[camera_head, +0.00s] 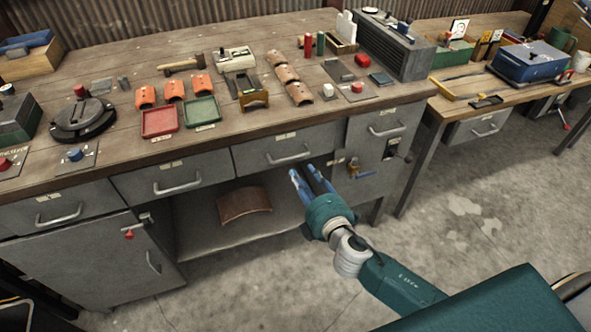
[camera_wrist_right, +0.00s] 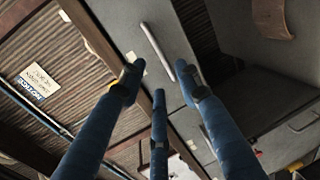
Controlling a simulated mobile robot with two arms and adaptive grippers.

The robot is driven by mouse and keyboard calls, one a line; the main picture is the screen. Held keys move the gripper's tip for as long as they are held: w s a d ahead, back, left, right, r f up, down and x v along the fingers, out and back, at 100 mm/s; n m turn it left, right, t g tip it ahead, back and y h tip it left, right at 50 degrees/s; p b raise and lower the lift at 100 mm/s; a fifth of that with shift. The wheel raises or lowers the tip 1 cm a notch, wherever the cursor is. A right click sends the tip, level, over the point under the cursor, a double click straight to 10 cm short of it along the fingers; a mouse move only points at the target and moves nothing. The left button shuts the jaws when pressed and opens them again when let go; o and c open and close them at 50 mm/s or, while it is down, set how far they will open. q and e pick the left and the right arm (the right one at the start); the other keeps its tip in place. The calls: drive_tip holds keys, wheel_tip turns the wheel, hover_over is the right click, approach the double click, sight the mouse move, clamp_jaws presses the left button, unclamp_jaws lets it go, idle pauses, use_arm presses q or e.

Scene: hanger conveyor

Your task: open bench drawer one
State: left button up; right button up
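The wooden-topped bench (camera_head: 110,158) has a row of grey drawers with bar handles. They are the left drawer (camera_head: 85,202), the second drawer (camera_head: 205,168), the third drawer (camera_head: 262,155) and the right-hand drawer (camera_head: 365,124). All look shut. Their small labels are too blurred to read, so I cannot tell which is drawer one. My right gripper (camera_head: 305,175) is just in front of and below the third drawer's handle (camera_head: 290,158). In the right wrist view, its blue fingers (camera_wrist_right: 158,82) are spread open and empty, with a drawer handle (camera_wrist_right: 157,50) beyond them. My left gripper is out of view.
Below the drawers is an open shelf with a curved brown piece (camera_head: 244,204). A cabinet door (camera_head: 85,262) with a red tag is at left. A valve with a blue handle (camera_head: 362,174) sits right of my gripper. The concrete floor (camera_head: 470,200) at right is clear.

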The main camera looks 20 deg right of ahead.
sight(292, 158)
drive_tip(key=w, duration=0.5)
drive_tip(key=shift+w+a+f, duration=0.1)
drive_tip(key=shift+w+f, duration=0.25)
drive_tip(key=shift+f, duration=0.05)
drive_tip(key=w, duration=0.2)
drive_tip(key=w+f, duration=0.1)
drive_tip(key=w, duration=0.2)
drive_tip(key=shift+w+a+f, duration=0.1)
drive_tip(key=shift+w+a, duration=0.05)
drive_tip(key=shift+w, duration=0.05)
drive_tip(key=shift+c, duration=0.2)
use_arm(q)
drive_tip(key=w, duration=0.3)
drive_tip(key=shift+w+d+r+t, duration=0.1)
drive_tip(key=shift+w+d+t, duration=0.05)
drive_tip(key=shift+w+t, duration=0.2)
use_arm(e)
clamp_jaws()
